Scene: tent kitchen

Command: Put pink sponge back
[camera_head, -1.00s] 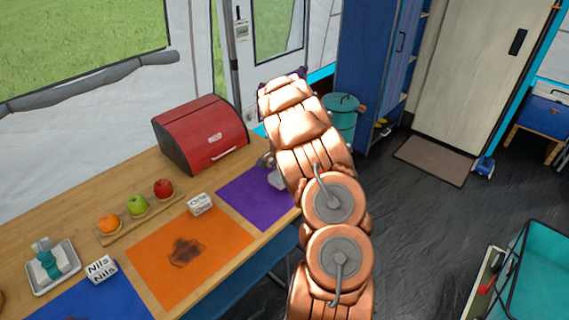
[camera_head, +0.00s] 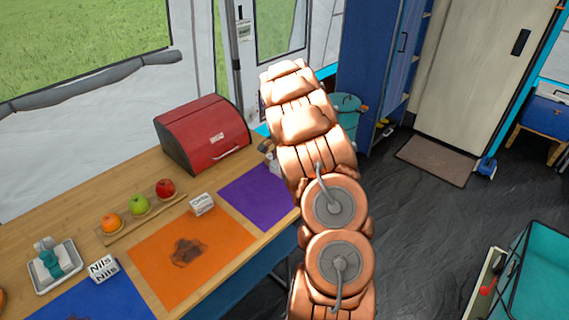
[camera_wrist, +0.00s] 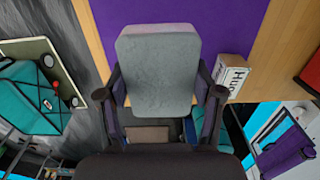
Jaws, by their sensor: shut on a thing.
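In the wrist view, a pale grey slab-shaped sponge (camera_wrist: 158,70) with rounded corners fills the middle. Its visible face looks grey; pink does not show clearly. My gripper (camera_wrist: 161,96) has one dark finger at each side of the sponge and is shut on it. The purple mat (camera_wrist: 222,25) lies behind the sponge in this view; whether they touch I cannot tell. In the head view the purple mat (camera_head: 252,198) lies on the right end of the wooden counter (camera_head: 75,205). My arm hides the gripper and sponge there.
A white "Hugo" box (camera_wrist: 232,75) is right of the sponge. The red bread box (camera_head: 203,135) stands behind the mat. Leftward are the orange mat (camera_head: 150,265), a fruit board (camera_head: 125,232), name boxes, a blue mat (camera_head: 90,305) and a tray (camera_head: 75,277) holding a teal item.

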